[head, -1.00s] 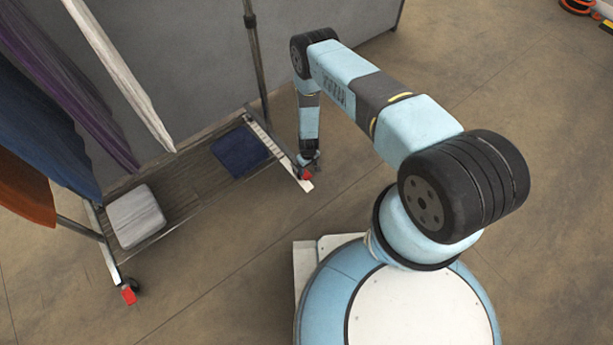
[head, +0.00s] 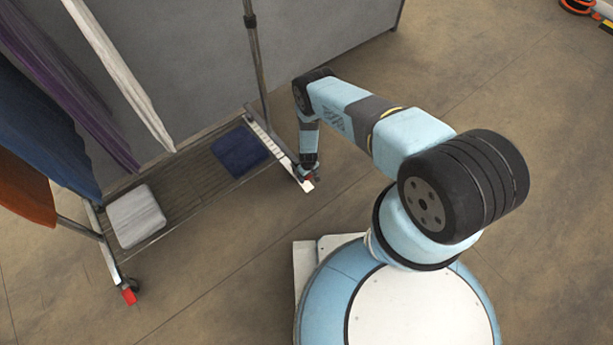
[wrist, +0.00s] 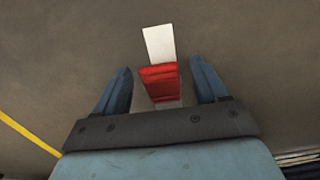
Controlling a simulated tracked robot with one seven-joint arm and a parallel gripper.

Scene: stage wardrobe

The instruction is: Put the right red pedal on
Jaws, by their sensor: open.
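The right red pedal (head: 309,177) is at the near right foot of the clothes rack, mostly hidden by my gripper (head: 308,172) in the head view. In the wrist view the red pedal (wrist: 160,82) lies between the two blue fingers of my gripper (wrist: 160,88), with floor showing on both sides of it. My gripper is open and does not clasp it. A pale strip (wrist: 159,43) extends beyond the pedal. The left red pedal (head: 129,296) is at the rack's near left foot, beside a dark caster.
The rack's slatted shelf (head: 190,180) holds a white folded cloth (head: 135,216) and a blue folded cloth (head: 240,151). Garments (head: 50,130) hang at the left. A grey panel (head: 190,60) stands behind.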

